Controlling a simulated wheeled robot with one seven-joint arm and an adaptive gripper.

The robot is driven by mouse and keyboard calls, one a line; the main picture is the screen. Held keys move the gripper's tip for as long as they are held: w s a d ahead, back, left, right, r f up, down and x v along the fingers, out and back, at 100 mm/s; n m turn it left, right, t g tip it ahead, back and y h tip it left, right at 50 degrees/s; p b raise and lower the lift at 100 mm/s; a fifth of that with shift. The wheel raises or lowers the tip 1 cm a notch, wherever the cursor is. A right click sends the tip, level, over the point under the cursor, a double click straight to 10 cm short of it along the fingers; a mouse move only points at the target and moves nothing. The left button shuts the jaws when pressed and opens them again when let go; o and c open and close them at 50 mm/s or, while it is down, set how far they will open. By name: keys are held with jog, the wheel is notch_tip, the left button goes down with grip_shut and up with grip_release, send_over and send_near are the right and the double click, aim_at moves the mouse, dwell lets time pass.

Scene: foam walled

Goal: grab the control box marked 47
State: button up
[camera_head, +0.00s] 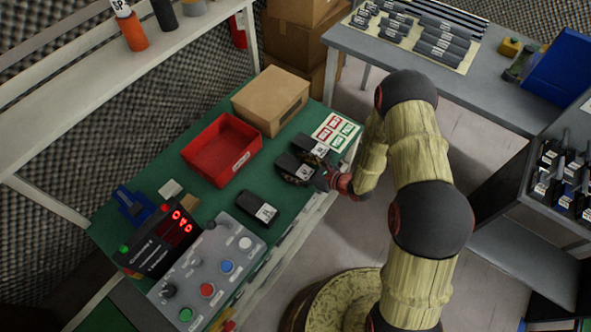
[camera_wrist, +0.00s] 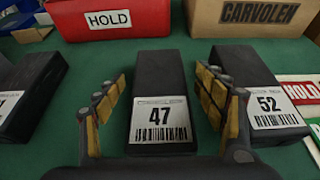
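The control box marked 47 (camera_wrist: 158,85) is a black block with a white barcode label, lying on the green bench top; it also shows in the head view (camera_head: 291,164). My gripper (camera_wrist: 161,92) is open, with one yellow-padded finger on each side of this box. Narrow gaps seem to show between the pads and the box; contact is not clear. In the head view, my gripper (camera_head: 305,174) is at the bench's front edge, partly covering the box.
A similar box marked 52 (camera_wrist: 247,72) lies close on the right, beside the right finger. Another black box (camera_wrist: 30,88) lies to the left, its number cut off. Behind are a red HOLD bin (camera_wrist: 110,18) and a cardboard CARVOLEN box (camera_wrist: 250,17). A control panel (camera_head: 209,273) stands front left.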

jog(key=shift+c, duration=1.2)
jog(key=c, duration=1.1)
jog(key=shift+r, duration=0.15)
jog(key=shift+c, duration=0.6)
